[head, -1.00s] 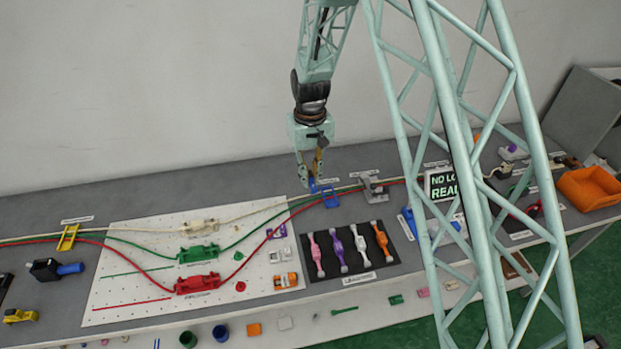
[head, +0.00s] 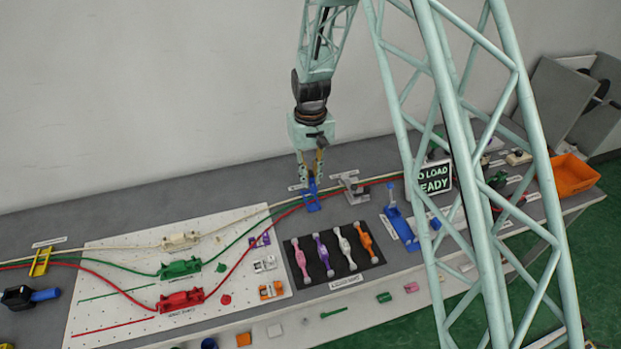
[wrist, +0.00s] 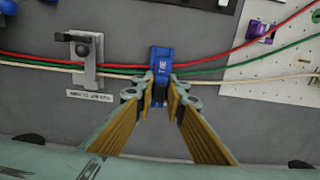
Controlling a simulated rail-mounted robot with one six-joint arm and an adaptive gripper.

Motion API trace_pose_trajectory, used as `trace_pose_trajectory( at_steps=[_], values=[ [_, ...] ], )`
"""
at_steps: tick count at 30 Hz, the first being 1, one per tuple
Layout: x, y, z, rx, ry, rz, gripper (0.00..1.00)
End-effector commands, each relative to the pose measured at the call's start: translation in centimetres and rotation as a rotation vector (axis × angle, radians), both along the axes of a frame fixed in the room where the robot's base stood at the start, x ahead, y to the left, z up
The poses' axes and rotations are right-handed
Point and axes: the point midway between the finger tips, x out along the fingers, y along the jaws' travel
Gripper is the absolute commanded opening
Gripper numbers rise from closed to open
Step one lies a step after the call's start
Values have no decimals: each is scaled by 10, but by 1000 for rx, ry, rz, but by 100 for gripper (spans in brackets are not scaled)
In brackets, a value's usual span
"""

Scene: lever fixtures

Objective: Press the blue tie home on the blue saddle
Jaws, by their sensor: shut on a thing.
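My gripper (head: 312,180) is shut on the blue tie (head: 313,187) and points down at the back of the bench. The blue saddle (head: 311,204) is directly below the tie, around the red, green and cream cables. In the wrist view my gripper (wrist: 160,90) has its fingertips at the near end of a blue block (wrist: 161,62) with a small pale label, which lies across the cables. Tie and saddle overlap there, so I cannot tell whether the tie is fully seated.
A grey clamp (head: 353,188) stands close by on the same cables; it also shows in the wrist view (wrist: 84,52). A white pegboard (head: 120,255) with cable parts lies to the left. A black mat (head: 335,278) with colored ties lies in front.

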Motion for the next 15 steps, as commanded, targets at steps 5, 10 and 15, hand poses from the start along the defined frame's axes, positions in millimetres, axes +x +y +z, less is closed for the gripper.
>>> trace_pose_trajectory(
  at_steps=[5,10,15],
  values=[
    [0,0,-6,0,0,0,6],
    [0,0,-14,0,0,0,6],
    [0,0,-22,0,0,0,6]
  ],
)
